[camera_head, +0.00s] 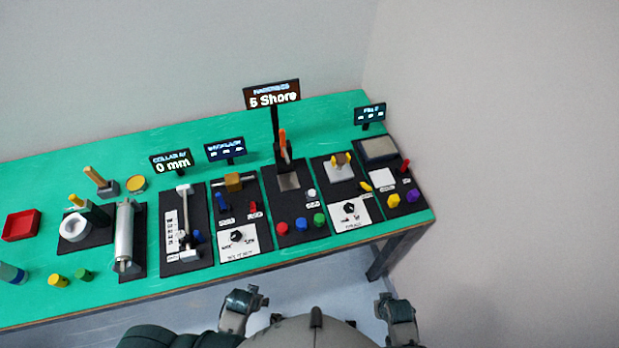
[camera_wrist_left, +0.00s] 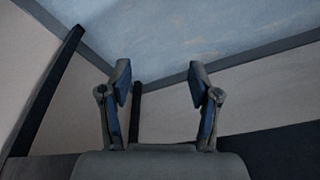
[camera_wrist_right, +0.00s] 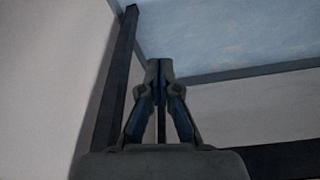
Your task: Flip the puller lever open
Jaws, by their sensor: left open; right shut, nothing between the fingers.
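The puller lever cannot be told for certain among the small levers on the bench panels. A small red lever (camera_head: 405,165) stands upright on the far-right panel, and a short yellow lever (camera_head: 366,187) tilts on the panel beside it. An orange upright handle (camera_head: 283,146) stands under the "5 Shore" sign. My left gripper (camera_head: 243,296) is in front of the bench, apart from all levers; its fingers are spread and empty in the left wrist view (camera_wrist_left: 157,85). My right gripper (camera_head: 394,303) is right of it, also away from the bench; its fingertips meet in the right wrist view (camera_wrist_right: 158,70).
The green bench (camera_head: 320,118) holds several black panels with knobs and buttons. A silver roller (camera_head: 124,237), a white ring (camera_head: 75,228) and a red tray (camera_head: 21,225) are at left. Several signs stand behind the panels. A wall (camera_head: 510,150) is at right.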

